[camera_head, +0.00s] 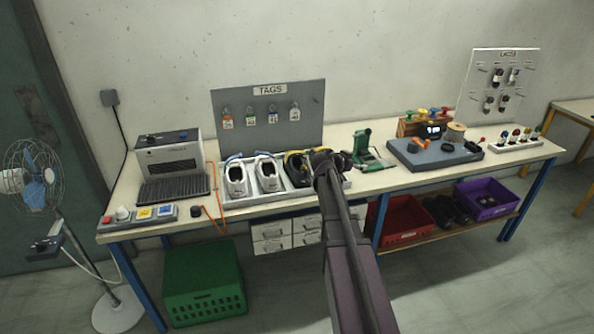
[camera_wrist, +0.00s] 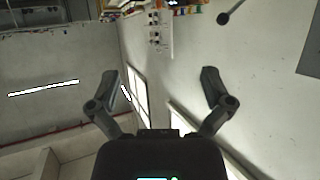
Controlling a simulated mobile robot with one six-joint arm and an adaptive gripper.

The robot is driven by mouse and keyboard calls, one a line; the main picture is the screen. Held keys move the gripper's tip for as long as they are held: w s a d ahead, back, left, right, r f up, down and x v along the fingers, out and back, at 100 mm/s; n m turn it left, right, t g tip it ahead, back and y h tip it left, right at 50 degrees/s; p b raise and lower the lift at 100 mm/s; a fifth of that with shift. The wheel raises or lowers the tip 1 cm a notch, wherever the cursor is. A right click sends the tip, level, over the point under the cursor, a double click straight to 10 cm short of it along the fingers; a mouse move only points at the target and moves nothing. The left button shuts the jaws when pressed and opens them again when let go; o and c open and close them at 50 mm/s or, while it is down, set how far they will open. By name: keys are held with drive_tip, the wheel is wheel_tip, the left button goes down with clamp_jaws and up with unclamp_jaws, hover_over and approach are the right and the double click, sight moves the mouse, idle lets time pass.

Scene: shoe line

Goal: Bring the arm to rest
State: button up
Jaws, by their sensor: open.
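My arm rises from the bottom of the head view and reaches toward the workbench (camera_head: 350,204). Its far end shows in front of the shoe tray, and the fingertips cannot be made out there. In the wrist view my gripper (camera_wrist: 160,82) is open, with its two fingers wide apart and nothing between them. The wrist camera looks toward walls and light strips, with the lace board (camera_wrist: 153,30) near the top.
The tray (camera_head: 262,198) holds white shoes and a dark one, partly hidden by my arm. A grey machine (camera_head: 168,160), tag board (camera_head: 268,118), green press (camera_head: 365,150) and grey mat (camera_head: 435,155) stand on the bench. A fan (camera_head: 35,175) stands left; a green crate (camera_head: 203,283) is on the floor.

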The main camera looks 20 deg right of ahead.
drive_tip(key=shift+a, duration=0.15)
idle(0.4)
drive_tip(key=s+a+f+n+g+y, duration=0.1)
drive_tip(key=s+a+f+n+y, duration=0.2)
drive_tip(key=s+a, duration=0.4)
drive_tip(key=s+a+f+n+g+y, duration=0.2)
drive_tip(key=s+a, duration=0.6)
drive_tip(key=a, duration=0.9)
drive_tip(key=s+a+f+n+g+y, duration=0.1)
drive_tip(key=s+a+f+n+y, duration=0.5)
drive_tip(key=a, duration=0.5)
drive_tip(key=s+n+y, duration=0.1)
drive_tip(key=s+n, duration=0.1)
drive_tip(key=shift+a+f+n+g+y, duration=0.25)
drive_tip(key=shift+a+n+g+y, duration=0.05)
drive_tip(key=shift+a+n+g, duration=0.1)
drive_tip(key=c, duration=0.6)
